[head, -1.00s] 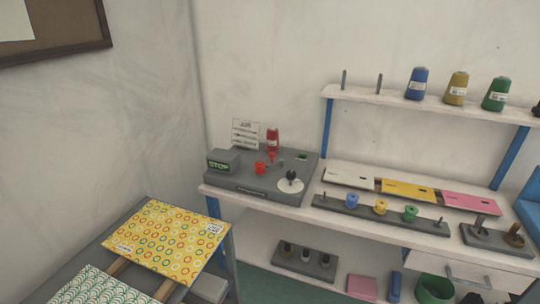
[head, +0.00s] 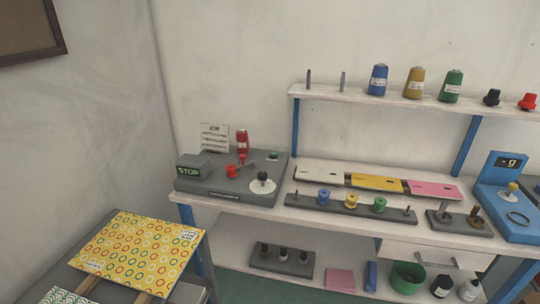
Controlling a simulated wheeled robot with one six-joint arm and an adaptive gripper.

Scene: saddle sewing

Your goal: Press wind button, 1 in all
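A grey winding machine (head: 222,188) sits at the left end of the white bench. My gripper is not in view.
Right of the machine, a grey rack holds blue, yellow and green bobbins (head: 351,201), with white, yellow and pink panels (head: 377,182) behind. A blue scale (head: 510,200) stands at the right end. A patterned yellow sheet (head: 138,245) lies on a table at front left.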

